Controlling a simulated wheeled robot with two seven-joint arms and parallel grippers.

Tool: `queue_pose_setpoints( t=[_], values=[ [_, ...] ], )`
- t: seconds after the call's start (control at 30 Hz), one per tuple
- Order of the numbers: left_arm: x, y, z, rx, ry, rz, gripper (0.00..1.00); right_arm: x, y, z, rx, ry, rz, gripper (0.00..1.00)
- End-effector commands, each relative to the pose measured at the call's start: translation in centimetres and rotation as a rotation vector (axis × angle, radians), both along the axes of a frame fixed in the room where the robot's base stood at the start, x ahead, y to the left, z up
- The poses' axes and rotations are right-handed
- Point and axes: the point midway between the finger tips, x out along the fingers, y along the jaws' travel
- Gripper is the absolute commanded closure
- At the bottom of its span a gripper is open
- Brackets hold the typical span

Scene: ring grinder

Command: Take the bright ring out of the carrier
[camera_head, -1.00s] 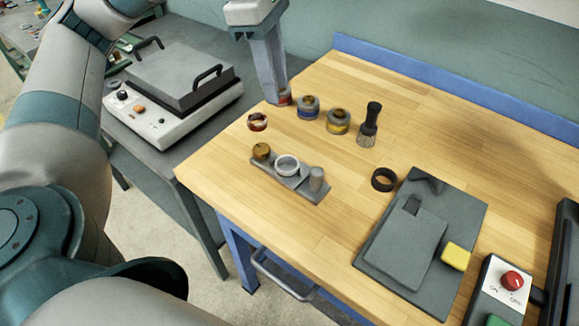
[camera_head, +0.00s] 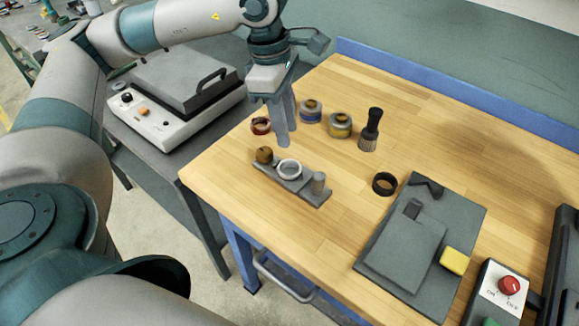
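The bright ring (camera_head: 289,168) is a pale silvery ring sitting in the middle of the grey carrier (camera_head: 309,195). A brown round piece (camera_head: 264,155) stands at the carrier's left end and a grey cylinder (camera_head: 318,183) at its right end. My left gripper (camera_head: 284,143) points down just behind and above the carrier, apart from the ring. Its fingers overlap in this view, so its opening is hard to judge. Nothing shows held in it. My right gripper is not in view.
Behind the carrier are a dark red ring (camera_head: 261,126), two jars (camera_head: 311,111) (camera_head: 340,125) and a brush (camera_head: 370,130). A dark ring (camera_head: 384,184) lies to the right, near a grey plate fixture (camera_head: 420,240) with a yellow block (camera_head: 455,261). A control box (camera_head: 503,288) stands at front right.

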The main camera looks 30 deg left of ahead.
Motion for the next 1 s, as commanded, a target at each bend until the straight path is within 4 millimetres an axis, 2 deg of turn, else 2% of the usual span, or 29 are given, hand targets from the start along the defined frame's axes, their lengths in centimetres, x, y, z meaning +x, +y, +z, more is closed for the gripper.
queue_pose_setpoints(
  t=[0.2,0.73,1.0],
  values=[
    [0.1,-0.4,-2.6,0.001,0.000,-0.001,0.72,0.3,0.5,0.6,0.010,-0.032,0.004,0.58],
    [0.1,-0.5,-3.4,0.000,0.001,-0.001,0.72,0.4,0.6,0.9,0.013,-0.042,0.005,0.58],
    [0.1,-0.7,-6.0,0.001,0.002,-0.001,0.72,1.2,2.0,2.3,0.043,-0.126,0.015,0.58]
  ],
)
